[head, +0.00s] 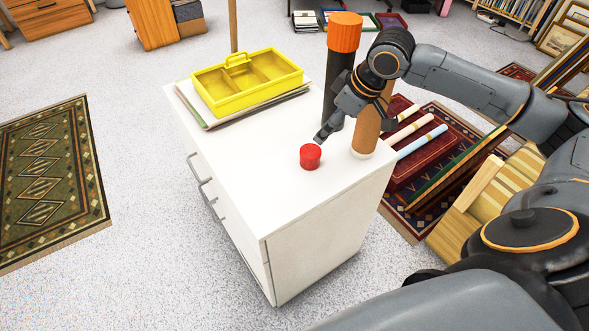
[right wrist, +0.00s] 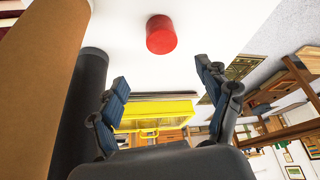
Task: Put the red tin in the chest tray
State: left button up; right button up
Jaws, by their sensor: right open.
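The red tin (head: 311,157) stands on the white top of the chest of drawers (head: 245,165), near its middle right. It also shows at the top of the right wrist view (right wrist: 161,35), beyond the fingertips. The yellow tray (head: 233,108) has a handle and divided compartments; it sits at the chest's back left on a flat stack. Part of the tray shows in the right wrist view (right wrist: 155,112). My right gripper (head: 327,130) is open and empty, just behind and right of the tin, apart from it. My left gripper is not in view.
A dark tube with an orange cap (head: 345,32) and a brown tube (head: 366,130) stand upright on the chest, close to my right gripper. The chest top between tin and tray is clear. Rolled tubes (head: 420,140) lie on a rug to the right.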

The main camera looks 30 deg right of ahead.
aim_at(312, 152)
jog(key=x, duration=0.2)
jog(key=b+x, duration=0.1)
jog(key=x, duration=0.1)
jog(key=s+x, duration=0.1)
jog(key=x, duration=0.1)
jog(key=shift+w+d+f+b, duration=0.15)
jog(key=shift+f+b, duration=0.2)
jog(key=shift+f, duration=0.25)
jog(key=x, duration=0.2)
jog(key=b+x, duration=0.1)
jog(key=x, duration=0.3)
jog(key=shift+a, duration=0.3)
jog(key=shift+w+f+b, duration=0.1)
jog(key=shift+f+b, duration=0.05)
jog(key=shift+b, duration=0.15)
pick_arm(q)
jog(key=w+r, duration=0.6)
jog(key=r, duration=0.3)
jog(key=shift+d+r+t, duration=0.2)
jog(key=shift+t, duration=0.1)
pick_arm(e)
jog(key=shift+c, duration=0.2)
jog(key=c, duration=1.4)
jog(key=shift+c, duration=0.2)
